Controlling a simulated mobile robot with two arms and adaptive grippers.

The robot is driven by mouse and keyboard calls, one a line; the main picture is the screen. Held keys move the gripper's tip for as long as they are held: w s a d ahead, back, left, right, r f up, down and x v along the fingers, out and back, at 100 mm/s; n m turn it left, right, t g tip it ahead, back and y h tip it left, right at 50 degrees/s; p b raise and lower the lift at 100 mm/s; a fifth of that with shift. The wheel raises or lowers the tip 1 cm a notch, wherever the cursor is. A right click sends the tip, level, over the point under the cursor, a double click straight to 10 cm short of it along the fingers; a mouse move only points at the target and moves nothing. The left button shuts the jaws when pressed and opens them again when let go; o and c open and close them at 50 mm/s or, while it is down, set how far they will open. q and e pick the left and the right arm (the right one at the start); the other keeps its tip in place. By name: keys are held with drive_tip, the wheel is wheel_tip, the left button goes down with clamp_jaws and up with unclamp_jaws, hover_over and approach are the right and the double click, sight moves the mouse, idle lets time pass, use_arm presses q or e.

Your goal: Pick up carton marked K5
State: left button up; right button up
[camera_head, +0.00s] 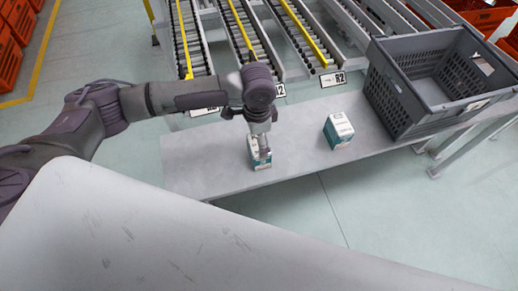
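Two small white-and-teal cartons rest on the grey table (205,160). The left carton (257,164) stands directly under my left gripper (264,155), which points down at it. The fingers overlap the carton's top and partly hide it. I cannot tell whether they are open or shut on it. The right carton (339,130) stands apart, to the right, with nothing touching it. The print on both cartons is too small to read, so I cannot tell which one is K5. My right gripper is not in view.
A grey crate (400,108) sits at the table's right end. Roller lanes with yellow rails (241,32) end behind the table, with small label plates such as R2 (332,79). Orange totes (10,52) stand at the far left and upper right. The table between the cartons is clear.

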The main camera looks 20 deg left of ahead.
use_arm(q)
wheel_tip(320, 180, down, 4)
drive_tip(key=shift+w+d+f+p, duration=0.1)
drive_tip(key=shift+w+p, duration=0.05)
drive_tip(key=shift+p, duration=0.25)
drive_tip(key=c, duration=1.1)
